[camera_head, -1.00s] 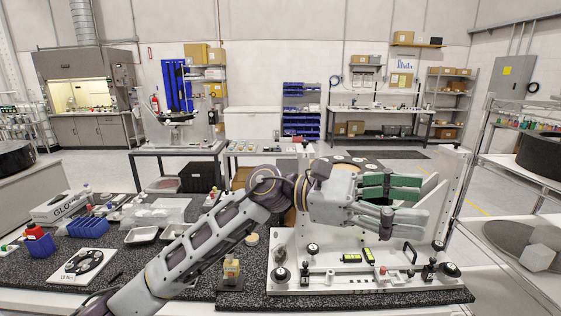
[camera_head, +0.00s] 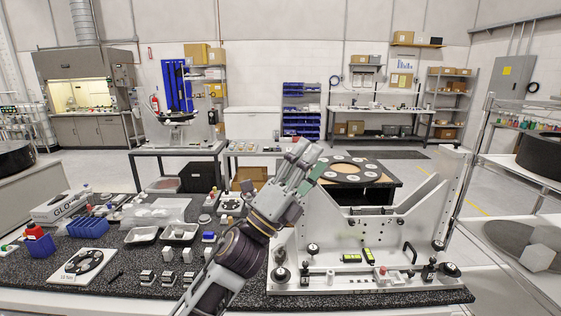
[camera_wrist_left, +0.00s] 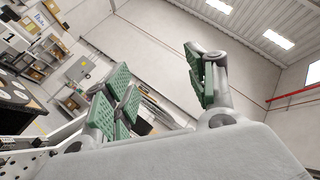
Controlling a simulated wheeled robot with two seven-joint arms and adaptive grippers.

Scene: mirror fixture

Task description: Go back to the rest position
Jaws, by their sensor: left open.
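My left gripper (camera_head: 307,172) is raised in front of the left part of the mirror fixture in the head view, its fingers pointing up and slightly right. In the left wrist view its green-padded fingers (camera_wrist_left: 165,88) stand wide apart with nothing between them, so it is open and empty. The white mirror fixture (camera_head: 372,222) stands upright on its base plate (camera_head: 340,284) at the right of the dark speckled bench. My right gripper is not in view.
Two small trays (camera_head: 179,232), a blue rack (camera_head: 88,227), a glove box (camera_head: 62,207) and several small blocks occupy the bench's left side. A shelf rack (camera_head: 530,150) is at the right.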

